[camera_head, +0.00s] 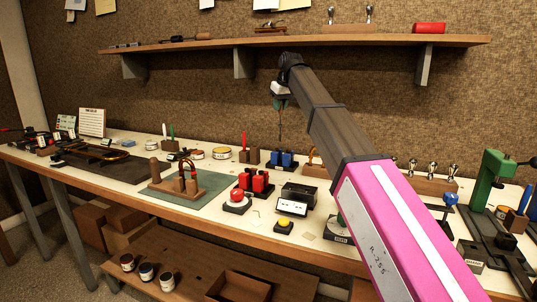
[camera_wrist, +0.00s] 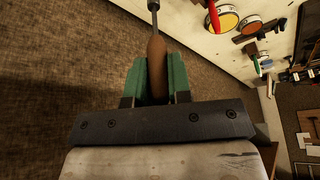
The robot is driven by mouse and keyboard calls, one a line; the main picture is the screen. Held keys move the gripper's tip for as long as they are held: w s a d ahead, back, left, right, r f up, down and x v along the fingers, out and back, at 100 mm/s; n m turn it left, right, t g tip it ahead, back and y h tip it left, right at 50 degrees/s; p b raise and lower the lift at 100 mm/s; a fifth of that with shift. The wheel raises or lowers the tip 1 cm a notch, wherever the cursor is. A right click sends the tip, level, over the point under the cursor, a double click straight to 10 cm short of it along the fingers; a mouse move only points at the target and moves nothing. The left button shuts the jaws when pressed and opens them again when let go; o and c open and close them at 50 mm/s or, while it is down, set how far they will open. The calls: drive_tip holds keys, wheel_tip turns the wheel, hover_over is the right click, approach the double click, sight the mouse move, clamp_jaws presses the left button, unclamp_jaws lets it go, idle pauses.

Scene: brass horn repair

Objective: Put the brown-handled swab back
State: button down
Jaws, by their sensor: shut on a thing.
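My gripper (camera_head: 281,104) is raised above the back of the bench in the head view, well apart from the bench top. In the wrist view its green fingers (camera_wrist: 156,80) are shut on the brown handle of the swab (camera_wrist: 156,62). The swab's thin metal shaft runs out past the fingertips, and its far end is cut off there. In the head view the swab's shaft (camera_head: 280,130) hangs nearly upright below the fingers. A small brown block (camera_head: 250,156) with a red-handled tool in it stands on the bench, below and left of the gripper.
Blue items (camera_head: 282,159) stand on the bench under the gripper. Another brown block (camera_head: 170,146) holds upright handles farther left. Round tins (camera_head: 221,153) sit between the two blocks. A wall shelf (camera_head: 200,43) runs behind my arm. A green press (camera_head: 490,175) stands at the right.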

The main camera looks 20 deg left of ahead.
drive_tip(key=a, duration=1.1)
wheel_tip(320, 180, down, 10)
drive_tip(key=shift+a+f, duration=0.15)
drive_tip(key=shift+f, duration=0.15)
drive_tip(key=c, duration=1.1)
unclamp_jaws()
drive_tip(key=shift+o, duration=0.2)
drive_tip(key=v, duration=1.2)
drive_tip(key=shift+s, duration=0.1)
